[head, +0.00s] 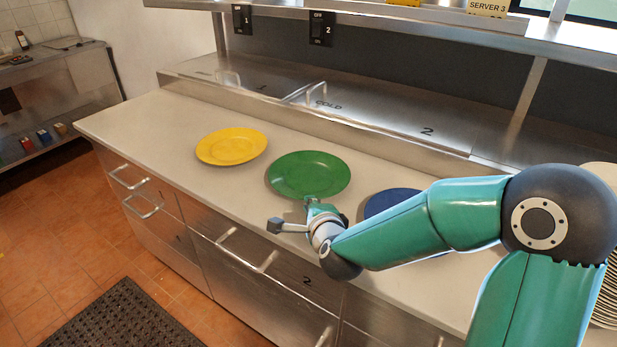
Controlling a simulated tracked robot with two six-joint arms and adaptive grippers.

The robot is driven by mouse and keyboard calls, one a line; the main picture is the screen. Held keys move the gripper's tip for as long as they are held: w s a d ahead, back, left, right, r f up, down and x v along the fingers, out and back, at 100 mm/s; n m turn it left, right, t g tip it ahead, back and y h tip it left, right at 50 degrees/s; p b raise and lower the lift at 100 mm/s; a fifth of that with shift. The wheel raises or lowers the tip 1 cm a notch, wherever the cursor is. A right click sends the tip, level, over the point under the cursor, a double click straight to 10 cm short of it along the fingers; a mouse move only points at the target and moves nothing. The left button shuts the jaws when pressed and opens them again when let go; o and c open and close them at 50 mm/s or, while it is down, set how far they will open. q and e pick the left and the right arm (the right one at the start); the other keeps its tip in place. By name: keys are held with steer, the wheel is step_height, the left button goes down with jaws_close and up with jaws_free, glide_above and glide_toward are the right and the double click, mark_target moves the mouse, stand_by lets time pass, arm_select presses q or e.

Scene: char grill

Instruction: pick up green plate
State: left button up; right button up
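The green plate (308,174) lies flat on the pale counter, between a yellow plate and a blue plate. My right arm comes in from the right, and its gripper (311,201) is at the near edge of the green plate. The fingertips are small and overlap the plate's rim in the picture. I cannot tell whether they touch or grasp it. My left gripper is not in view.
A yellow plate (231,146) lies to the left and a blue plate (391,203) to the right, partly behind my arm. A stack of white plates (606,290) stands at the right edge. A steel unit (350,110) rises behind the counter (150,125). Drawers with handles are below.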

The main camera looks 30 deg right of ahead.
steer(key=shift+p+x, duration=0.7)
steer(key=shift+x, duration=2.35)
steer(key=shift+a, duration=0.1)
jaws_close()
steer(key=shift+f, duration=0.1)
steer(key=shift+r, duration=0.2)
